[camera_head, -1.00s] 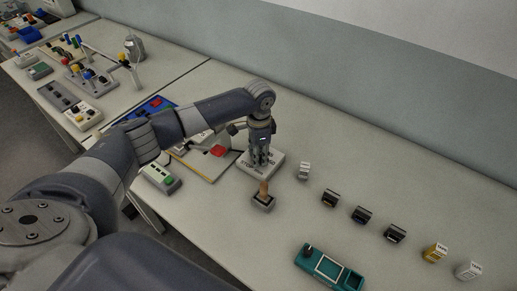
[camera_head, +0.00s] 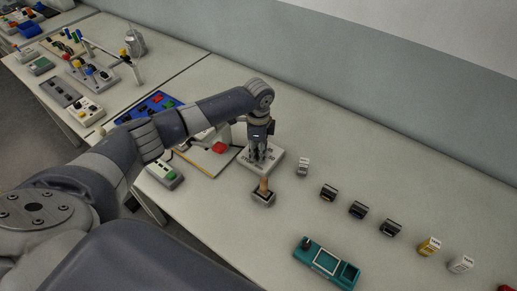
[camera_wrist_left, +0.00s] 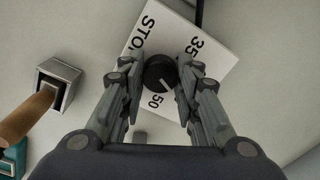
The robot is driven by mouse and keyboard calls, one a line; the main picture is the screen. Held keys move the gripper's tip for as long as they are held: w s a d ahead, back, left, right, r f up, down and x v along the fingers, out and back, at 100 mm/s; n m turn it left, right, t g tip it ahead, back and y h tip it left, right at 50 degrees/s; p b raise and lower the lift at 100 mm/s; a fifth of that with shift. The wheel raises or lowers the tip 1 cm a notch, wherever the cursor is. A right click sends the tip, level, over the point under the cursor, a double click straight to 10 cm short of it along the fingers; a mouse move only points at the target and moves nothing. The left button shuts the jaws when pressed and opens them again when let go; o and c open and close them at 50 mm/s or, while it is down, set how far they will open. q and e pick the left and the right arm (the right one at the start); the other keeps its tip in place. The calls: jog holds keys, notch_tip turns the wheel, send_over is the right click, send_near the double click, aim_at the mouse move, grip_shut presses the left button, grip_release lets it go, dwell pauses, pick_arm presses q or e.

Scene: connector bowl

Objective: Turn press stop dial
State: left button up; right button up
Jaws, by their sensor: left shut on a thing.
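The press stop dial is a round black knob (camera_wrist_left: 160,72) with a pale pointer mark, on a light square box (camera_wrist_left: 170,27) printed STOP, 35 and 50. In the left wrist view the pointer is directed toward the side with 50. The box also shows in the head view (camera_head: 276,160), below my left gripper (camera_head: 258,157). My left gripper points down with one finger on each side of the knob and is shut on it. In the head view the fingers hide the knob. My right gripper is not in view.
A wooden-handled item in a small dark holder (camera_head: 263,198) stands close in front of the box. A teal device (camera_head: 326,264) lies at the front. Several small blocks (camera_head: 357,210) stand in a row to the right. Left of the box is a panel with a red part (camera_head: 219,147).

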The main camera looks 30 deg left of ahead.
pick_arm(q)
jog(key=shift+r, duration=0.1)
jog(key=o, duration=1.1)
notch_tip(320, 180, up, 12)
jog(key=shift+s+d+f, duration=0.1)
jog(key=shift+s, duration=0.05)
